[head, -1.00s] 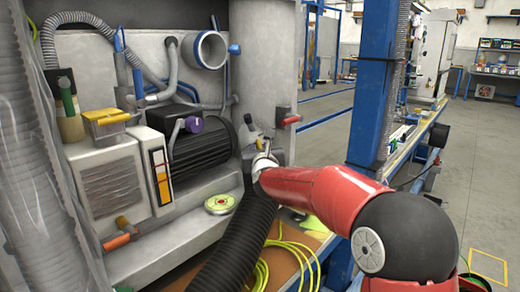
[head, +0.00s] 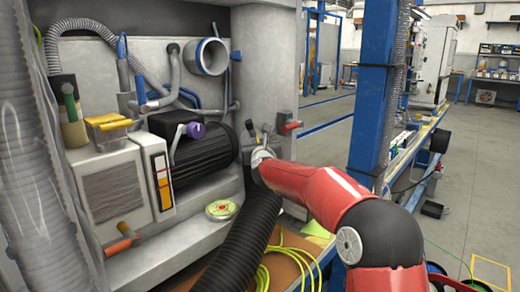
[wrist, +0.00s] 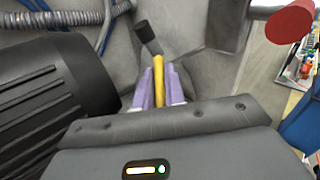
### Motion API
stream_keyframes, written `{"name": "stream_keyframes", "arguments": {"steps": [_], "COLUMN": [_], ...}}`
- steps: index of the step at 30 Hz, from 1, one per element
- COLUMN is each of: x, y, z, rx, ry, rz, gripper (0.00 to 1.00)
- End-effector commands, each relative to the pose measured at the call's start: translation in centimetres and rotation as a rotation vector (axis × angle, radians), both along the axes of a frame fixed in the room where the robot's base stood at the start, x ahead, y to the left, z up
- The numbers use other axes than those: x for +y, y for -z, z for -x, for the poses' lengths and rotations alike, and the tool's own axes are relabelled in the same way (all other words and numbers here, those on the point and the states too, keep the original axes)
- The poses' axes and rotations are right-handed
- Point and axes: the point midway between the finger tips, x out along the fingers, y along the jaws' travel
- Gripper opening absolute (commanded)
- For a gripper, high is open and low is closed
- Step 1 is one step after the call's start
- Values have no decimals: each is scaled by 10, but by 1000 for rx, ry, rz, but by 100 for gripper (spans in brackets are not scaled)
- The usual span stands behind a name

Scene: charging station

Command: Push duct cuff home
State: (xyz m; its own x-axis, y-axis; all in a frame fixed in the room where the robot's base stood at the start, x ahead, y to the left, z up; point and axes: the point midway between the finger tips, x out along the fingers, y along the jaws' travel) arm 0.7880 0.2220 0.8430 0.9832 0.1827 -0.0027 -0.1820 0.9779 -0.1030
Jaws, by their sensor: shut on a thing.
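A wide black corrugated duct (head: 240,242) rises from the bottom of the head view to the recess beside the motor. Its upper end lies close to my gripper; I cannot clearly make out a cuff there. My gripper (head: 261,157) is at the lower right of the recess, partly hidden by my red arm. In the wrist view, the purple fingers of my gripper (wrist: 158,90) are shut on a narrow yellow piece (wrist: 158,70). A black-ended stub (wrist: 147,35) stands just beyond it. Whether the yellow piece belongs to the duct cuff cannot be told.
The black ribbed motor (head: 200,155) is left of my gripper and fills the left of the wrist view. A red-ended handle (head: 290,127) sticks out at the right. A blue-rimmed round port (head: 212,57) is above. Yellow cable (head: 285,262) lies below.

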Motion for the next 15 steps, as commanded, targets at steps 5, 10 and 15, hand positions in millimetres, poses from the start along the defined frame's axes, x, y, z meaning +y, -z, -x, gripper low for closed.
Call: {"name": "stream_keyframes", "arguments": {"steps": [5, 10, 15], "x": [0, 0, 0], "y": [-4, -5, -4], "z": [-1, -1, -1], "rx": [-8, -9, -7], "ry": [0, 0, 0], "rz": [1, 1, 1], "gripper": [0, 20, 33]}}
